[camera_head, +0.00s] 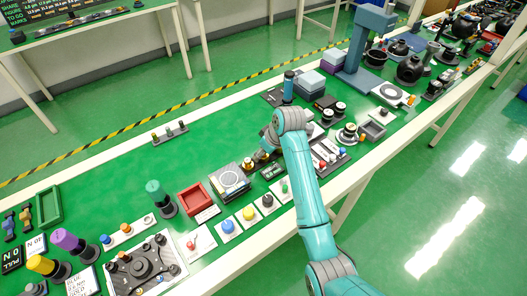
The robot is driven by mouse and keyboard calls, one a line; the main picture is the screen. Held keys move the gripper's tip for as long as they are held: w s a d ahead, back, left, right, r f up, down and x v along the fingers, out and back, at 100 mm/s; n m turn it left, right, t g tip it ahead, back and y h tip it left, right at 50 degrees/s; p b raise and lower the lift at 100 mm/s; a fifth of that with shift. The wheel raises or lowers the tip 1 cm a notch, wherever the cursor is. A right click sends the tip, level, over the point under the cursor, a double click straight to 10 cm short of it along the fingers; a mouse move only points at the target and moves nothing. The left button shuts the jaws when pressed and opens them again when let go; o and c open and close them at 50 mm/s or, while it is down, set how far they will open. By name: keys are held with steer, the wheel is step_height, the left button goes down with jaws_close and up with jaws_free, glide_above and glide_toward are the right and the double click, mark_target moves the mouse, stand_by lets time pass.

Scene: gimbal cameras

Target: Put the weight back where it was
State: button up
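My teal arm reaches up from the lower right over the long green table, and its wrist bends down to the left. My gripper (264,150) is low over the table, small and partly hidden by the wrist, so I cannot tell its fingers' state. Small brass weight-like pieces (248,165) stand just left of and below it; whether it touches one is unclear. A square scale-like device with a round plate (230,180) is left of them. A dark strip with several small brass-topped pieces (170,132) lies at the back left.
A red tray (197,198) and a dark green cylinder on a base (160,198) stand left of the scale. Button panels (228,228) line the front edge. A blue-grey press (365,45) rises at the back right. The table's back left is mostly clear.

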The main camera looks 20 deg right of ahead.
steer(key=v, duration=1.2)
steer(key=shift+r, duration=0.2)
